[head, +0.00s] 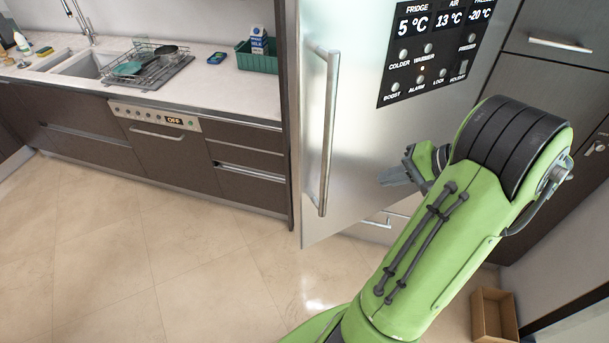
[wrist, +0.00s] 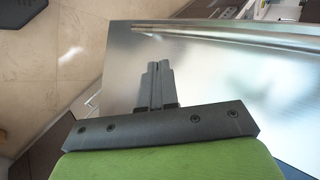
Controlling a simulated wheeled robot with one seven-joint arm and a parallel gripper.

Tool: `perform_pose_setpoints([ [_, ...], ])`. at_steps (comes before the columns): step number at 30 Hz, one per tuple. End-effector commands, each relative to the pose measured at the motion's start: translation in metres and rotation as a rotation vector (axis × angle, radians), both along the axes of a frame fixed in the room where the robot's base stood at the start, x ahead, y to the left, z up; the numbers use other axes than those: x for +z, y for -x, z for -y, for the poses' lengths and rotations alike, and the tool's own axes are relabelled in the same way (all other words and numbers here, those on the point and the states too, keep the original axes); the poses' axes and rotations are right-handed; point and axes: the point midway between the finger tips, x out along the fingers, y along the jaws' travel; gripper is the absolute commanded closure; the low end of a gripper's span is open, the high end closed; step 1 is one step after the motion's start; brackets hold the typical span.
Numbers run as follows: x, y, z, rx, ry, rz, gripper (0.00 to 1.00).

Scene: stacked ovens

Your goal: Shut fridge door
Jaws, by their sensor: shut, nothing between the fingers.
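The fridge door (head: 360,150) is a tall silver panel with a long vertical handle (head: 329,130) near its left edge and a black display at its upper right. Its lower edge stands out at a slant from the cabinet front, so it looks slightly open. My gripper (head: 386,177) is in front of the door, right of the handle. In the wrist view my gripper (wrist: 157,72) has its fingers together and empty, over the door's brushed surface (wrist: 230,85). The handle (wrist: 240,38) runs across the top there. I cannot tell whether the fingertips touch the door.
A counter (head: 215,85) with sink, dish rack (head: 145,68) and green crate (head: 258,57) runs along the left. Dark cabinets (head: 545,75) stand right of the fridge. A cardboard box (head: 493,315) sits on the floor at lower right. The tiled floor (head: 150,240) at left is clear.

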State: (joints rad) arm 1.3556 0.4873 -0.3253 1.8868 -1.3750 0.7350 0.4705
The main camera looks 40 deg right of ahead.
Motion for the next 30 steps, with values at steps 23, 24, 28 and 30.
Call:
perform_pose_setpoints([
  [23,-0.067,-0.098,-0.049,0.004,0.001,0.002,1.00],
  [24,-0.067,-0.100,-0.050,0.004,0.001,0.001,1.00],
  [28,-0.068,-0.102,-0.051,0.003,0.001,0.002,1.00],
  [30,-0.068,-0.102,-0.051,0.004,0.000,0.001,1.00],
])
